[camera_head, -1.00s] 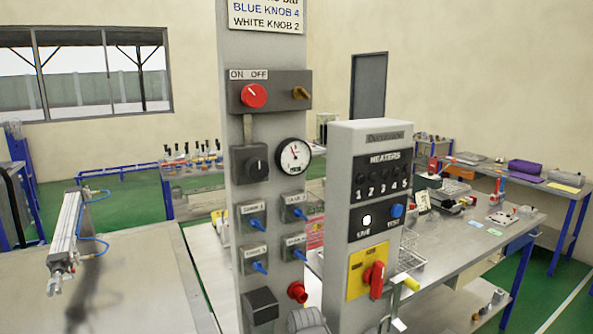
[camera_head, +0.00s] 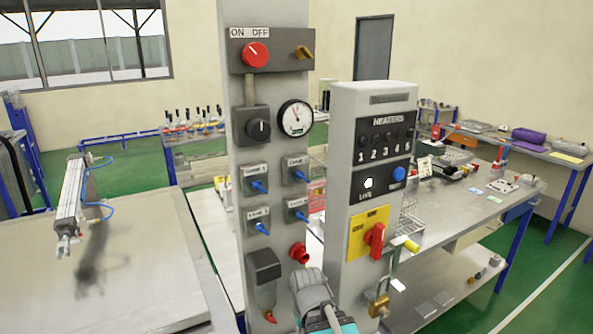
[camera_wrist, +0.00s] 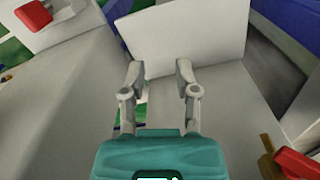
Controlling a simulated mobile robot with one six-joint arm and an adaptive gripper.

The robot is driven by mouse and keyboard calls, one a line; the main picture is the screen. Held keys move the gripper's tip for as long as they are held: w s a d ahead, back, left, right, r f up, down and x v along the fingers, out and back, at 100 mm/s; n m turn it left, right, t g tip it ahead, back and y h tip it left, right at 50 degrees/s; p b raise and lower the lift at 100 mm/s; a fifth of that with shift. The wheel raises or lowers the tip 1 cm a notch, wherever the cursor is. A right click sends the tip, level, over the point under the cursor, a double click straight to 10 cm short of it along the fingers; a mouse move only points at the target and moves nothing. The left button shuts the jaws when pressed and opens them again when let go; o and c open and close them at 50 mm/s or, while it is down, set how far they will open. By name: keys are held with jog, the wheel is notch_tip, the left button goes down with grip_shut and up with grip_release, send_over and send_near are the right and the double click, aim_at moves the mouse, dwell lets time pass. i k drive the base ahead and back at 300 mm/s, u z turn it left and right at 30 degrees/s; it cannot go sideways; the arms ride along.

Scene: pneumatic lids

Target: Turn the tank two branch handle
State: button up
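Four small grey branch plates with blue handles are in two rows on the grey column in the head view. Their labels are blurred; the upper right plate, which seems to read tank two, has its blue handle (camera_head: 301,176) pointing down and right. The other handles are the upper left (camera_head: 260,187), lower left (camera_head: 262,229) and lower right (camera_head: 301,215). My gripper (camera_wrist: 158,72) shows in the wrist view with its two fingers apart and nothing between them. In the head view my wrist is below the plates, apart from them; its fingertips are hidden there.
Above the plates are a red knob (camera_head: 256,55), a gauge (camera_head: 295,118) and a black knob (camera_head: 259,130). Below is a red button (camera_head: 299,254). The heaters box (camera_head: 350,110) stands close right, with a red switch (camera_head: 376,240) and a brass padlock (camera_head: 379,305).

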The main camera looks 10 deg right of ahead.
aim_at(300, 175)
jog(key=z, duration=0.3)
jog(key=k, duration=1.05)
jog(key=u, duration=0.15)
